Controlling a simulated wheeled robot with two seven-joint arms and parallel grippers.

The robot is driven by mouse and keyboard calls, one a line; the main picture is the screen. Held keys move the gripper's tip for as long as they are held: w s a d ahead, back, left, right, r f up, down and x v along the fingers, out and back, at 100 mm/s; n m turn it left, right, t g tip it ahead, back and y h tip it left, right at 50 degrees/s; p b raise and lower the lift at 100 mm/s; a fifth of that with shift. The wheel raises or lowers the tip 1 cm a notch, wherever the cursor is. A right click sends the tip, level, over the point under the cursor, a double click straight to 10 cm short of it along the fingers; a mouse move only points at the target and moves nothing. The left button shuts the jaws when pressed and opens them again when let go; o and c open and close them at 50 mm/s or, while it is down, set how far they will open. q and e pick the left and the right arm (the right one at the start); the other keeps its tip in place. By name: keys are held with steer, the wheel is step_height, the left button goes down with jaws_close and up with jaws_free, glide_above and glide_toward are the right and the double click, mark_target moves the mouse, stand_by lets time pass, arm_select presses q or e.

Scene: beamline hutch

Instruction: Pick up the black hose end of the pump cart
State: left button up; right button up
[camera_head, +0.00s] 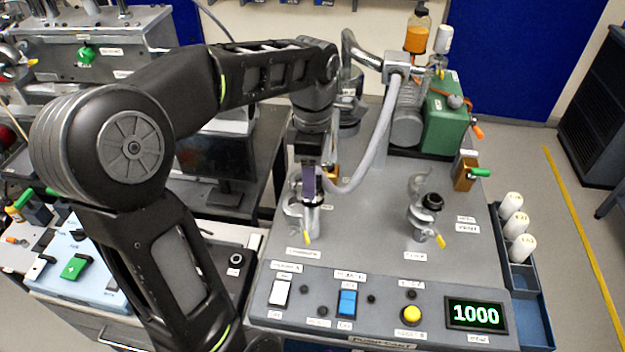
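The pump cart (370,240) has a grey top and a front control panel. A grey hose (376,150) hangs from a metal elbow at the cart's back and curves down to the left, toward my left gripper (308,190). The hose's lower end is hidden at the gripper, and I cannot make out a black end there. My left gripper points down over the left metal clamp fitting (298,212). Its fingers overlap in view, so I cannot tell whether they hold anything. A black round piece (432,202) sits at the right clamp fitting (418,205). My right gripper is out of view.
A green pump (446,115) and an amber bottle (417,30) stand at the cart's back. A brass valve with a green handle (466,172) is on the right. White bottles (513,205) sit in a side tray. The cart top between the two clamps is clear.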

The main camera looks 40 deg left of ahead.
arm_select(q)
steer(key=shift+f, duration=0.7)
steer(key=shift+c, duration=0.2)
jaws_close()
stand_by(0.4)
